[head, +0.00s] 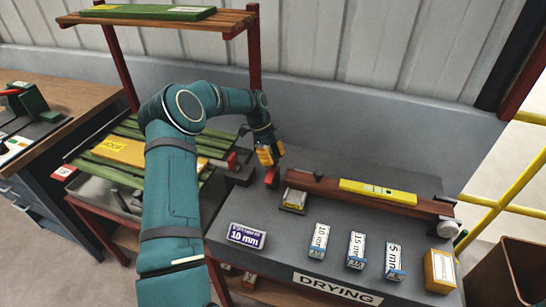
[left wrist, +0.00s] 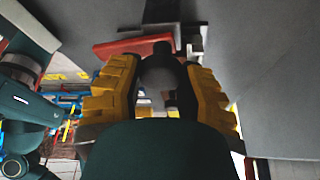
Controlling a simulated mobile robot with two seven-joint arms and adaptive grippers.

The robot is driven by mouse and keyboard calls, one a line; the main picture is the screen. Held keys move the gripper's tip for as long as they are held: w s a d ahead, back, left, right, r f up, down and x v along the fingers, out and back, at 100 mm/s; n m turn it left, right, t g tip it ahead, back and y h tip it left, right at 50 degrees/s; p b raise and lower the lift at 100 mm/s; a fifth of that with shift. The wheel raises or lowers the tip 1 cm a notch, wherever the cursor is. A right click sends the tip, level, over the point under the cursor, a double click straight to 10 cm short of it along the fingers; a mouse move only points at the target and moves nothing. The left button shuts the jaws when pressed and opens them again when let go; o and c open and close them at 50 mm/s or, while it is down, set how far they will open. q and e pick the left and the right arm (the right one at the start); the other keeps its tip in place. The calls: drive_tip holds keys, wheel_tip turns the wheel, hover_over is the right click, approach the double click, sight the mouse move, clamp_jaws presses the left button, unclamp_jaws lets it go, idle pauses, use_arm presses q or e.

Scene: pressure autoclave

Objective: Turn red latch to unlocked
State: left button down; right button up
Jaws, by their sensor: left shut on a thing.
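The red latch (head: 271,178) is a small red piece at the back left of the dark grey bench. In the left wrist view it is a flat red bar (left wrist: 130,46) just beyond the fingertips, pointing left. My left gripper (head: 268,155), with yellow fingers, reaches down onto it from above. In the left wrist view the gripper (left wrist: 160,72) is closed around a dark part at the latch's end. The fingers partly hide the latch, and I cannot read its locked or unlocked setting. My right gripper is not in view.
A brown beam with a yellow level (head: 378,192) lies right of the gripper. Several labelled boxes, one marked 10 mm (head: 246,236), stand along the bench front by the DRYING sign (head: 337,289). A slatted rack with a yellow block (head: 125,152) stands left.

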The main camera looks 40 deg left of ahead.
use_arm(q)
drive_tip(key=shift+s+d+f+m+g, duration=0.15)
drive_tip(key=shift+f+m+g, duration=0.15)
drive_tip(key=shift+m, duration=0.3)
drive_tip(key=c, duration=0.5)
unclamp_jaws()
drive_tip(key=shift+r, duration=0.15)
drive_tip(key=shift+w+a+r, duration=0.25)
drive_tip(key=shift+r, duration=0.15)
drive_tip(key=v, duration=1.1)
drive_tip(key=shift+s, duration=0.1)
